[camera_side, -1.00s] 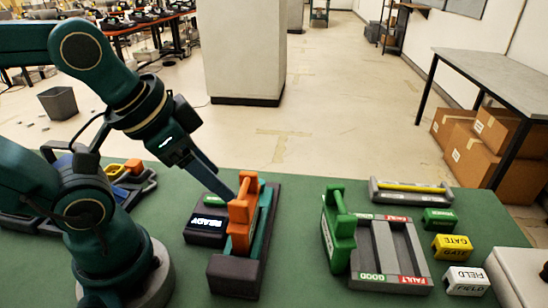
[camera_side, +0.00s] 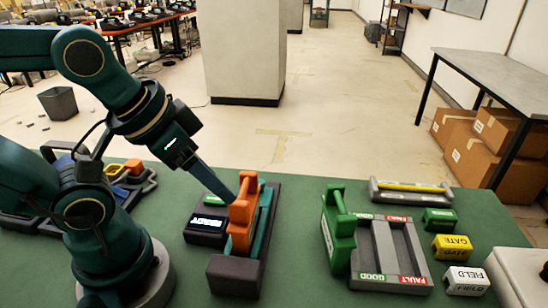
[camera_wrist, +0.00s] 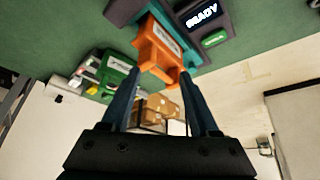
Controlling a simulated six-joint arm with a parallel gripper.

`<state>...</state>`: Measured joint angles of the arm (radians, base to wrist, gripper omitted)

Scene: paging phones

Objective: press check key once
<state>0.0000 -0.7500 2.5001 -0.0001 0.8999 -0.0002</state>
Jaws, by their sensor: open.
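A dark phone unit (camera_side: 218,274) on the green table carries a small display (camera_side: 207,222) and a green key (camera_side: 214,200). In the wrist view, the display reads READY (camera_wrist: 202,14) and the green key (camera_wrist: 214,38) sits beside it, clear of my fingers. I cannot read the key's label. An orange handset (camera_side: 241,222) stands on the unit, beside the display; it also shows in the wrist view (camera_wrist: 158,50). My gripper (camera_side: 236,197) is open, its fingertips at the orange handset's top end. In the wrist view the fingers flank its near end; contact is unclear.
To the right are a green handset (camera_side: 338,228), a grey tray (camera_side: 422,256) marked GOOD and FAULT, a yellow GATE block (camera_side: 452,247) and a white FIELD block (camera_side: 466,281). A bin unit stands left behind my arm. Green table is clear between the two handsets.

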